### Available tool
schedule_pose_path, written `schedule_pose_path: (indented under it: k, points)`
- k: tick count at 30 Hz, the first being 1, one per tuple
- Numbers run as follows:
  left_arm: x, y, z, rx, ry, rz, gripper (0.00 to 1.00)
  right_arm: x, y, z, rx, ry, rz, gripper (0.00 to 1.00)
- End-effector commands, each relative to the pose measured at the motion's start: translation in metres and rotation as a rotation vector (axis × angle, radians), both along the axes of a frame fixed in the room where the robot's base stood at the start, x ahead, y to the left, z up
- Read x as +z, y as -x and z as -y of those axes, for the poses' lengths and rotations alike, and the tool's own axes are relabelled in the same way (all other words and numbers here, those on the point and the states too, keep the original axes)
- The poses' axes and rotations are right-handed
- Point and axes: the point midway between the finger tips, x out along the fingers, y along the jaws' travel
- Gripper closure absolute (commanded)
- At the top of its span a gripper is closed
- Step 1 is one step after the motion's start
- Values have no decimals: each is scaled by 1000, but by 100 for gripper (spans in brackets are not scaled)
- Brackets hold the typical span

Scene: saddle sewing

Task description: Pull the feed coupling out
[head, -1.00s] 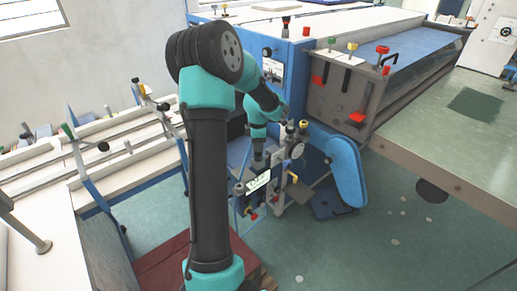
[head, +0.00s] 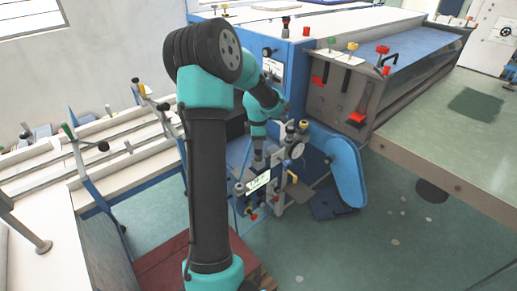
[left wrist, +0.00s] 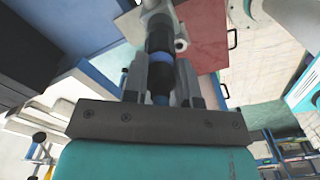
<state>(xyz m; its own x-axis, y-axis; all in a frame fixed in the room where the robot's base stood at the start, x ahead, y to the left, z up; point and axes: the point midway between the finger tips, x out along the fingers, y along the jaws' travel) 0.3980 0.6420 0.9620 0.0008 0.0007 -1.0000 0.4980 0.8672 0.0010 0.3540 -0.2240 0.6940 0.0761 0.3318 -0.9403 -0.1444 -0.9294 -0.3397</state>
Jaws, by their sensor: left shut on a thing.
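The feed coupling (left wrist: 160,48) is a dark cylinder with a blue ring, seen in the left wrist view between my fingers. My left gripper (left wrist: 160,78) is shut on it, one finger on each side. The coupling's far end meets a pale grey fitting (left wrist: 157,8) at the top of that view. Whether they are still joined I cannot tell. In the head view my left gripper (head: 257,163) points down at a small unit with a gauge and several knobs (head: 285,165). The coupling is too small to make out there. My right gripper is in neither view.
A blue machine (head: 290,75) with red handles stands behind the unit. A green-topped table (head: 450,130) is at the right and a white frame (head: 110,140) at the left. A blue rounded guard (head: 346,170) stands close right of the unit. Green floor is open in front.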

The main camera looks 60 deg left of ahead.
Motion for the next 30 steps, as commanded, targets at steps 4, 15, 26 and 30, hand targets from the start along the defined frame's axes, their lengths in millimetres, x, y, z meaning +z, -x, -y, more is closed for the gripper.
schedule_pose_path:
  k: [4,15,26,30]
  points:
    - [4,0,0,0,0,1,100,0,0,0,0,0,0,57]
    - [12,0,0,0,1,0,100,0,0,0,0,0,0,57]
    - [20,0,1,0,0,1,100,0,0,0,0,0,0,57]
    - [23,0,1,0,0,1,100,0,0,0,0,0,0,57]
